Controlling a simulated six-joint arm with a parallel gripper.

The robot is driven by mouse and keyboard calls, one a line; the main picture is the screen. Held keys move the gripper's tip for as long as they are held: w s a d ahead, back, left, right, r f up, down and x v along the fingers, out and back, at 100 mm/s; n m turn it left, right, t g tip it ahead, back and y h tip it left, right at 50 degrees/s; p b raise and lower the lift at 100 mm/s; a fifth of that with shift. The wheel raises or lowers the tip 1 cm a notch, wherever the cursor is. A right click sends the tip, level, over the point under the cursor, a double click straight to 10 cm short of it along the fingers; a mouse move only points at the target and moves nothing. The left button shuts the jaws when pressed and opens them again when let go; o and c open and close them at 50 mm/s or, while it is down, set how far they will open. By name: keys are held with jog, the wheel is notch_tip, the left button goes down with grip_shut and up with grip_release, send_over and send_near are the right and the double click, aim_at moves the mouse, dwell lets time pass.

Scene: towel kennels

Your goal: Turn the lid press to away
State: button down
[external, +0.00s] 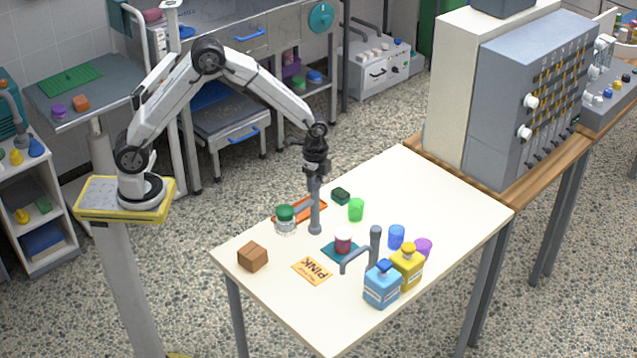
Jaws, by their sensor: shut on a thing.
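My gripper (316,172) points straight down at the top of a grey upright post with a side arm, which looks like the lid press (315,212). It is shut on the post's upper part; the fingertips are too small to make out. The side arm points left, toward a clear jar with a green lid (285,218) at the orange mat (313,214). A second grey post with a bent arm (375,245) stands nearer the front, its arm pointing left and forward. A jar with dark red contents (343,243) stands on a teal mat (327,251) between the posts.
Blue (382,287) and yellow (408,265) bottles stand front right, near blue (396,237) and purple cups. A green cup (356,210) is behind. The table's right rear is clear.

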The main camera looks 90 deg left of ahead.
jog(key=shift+m, duration=0.6)
jog(key=shift+c, duration=1.2)
grip_release()
jog(key=shift+r, duration=3.95)
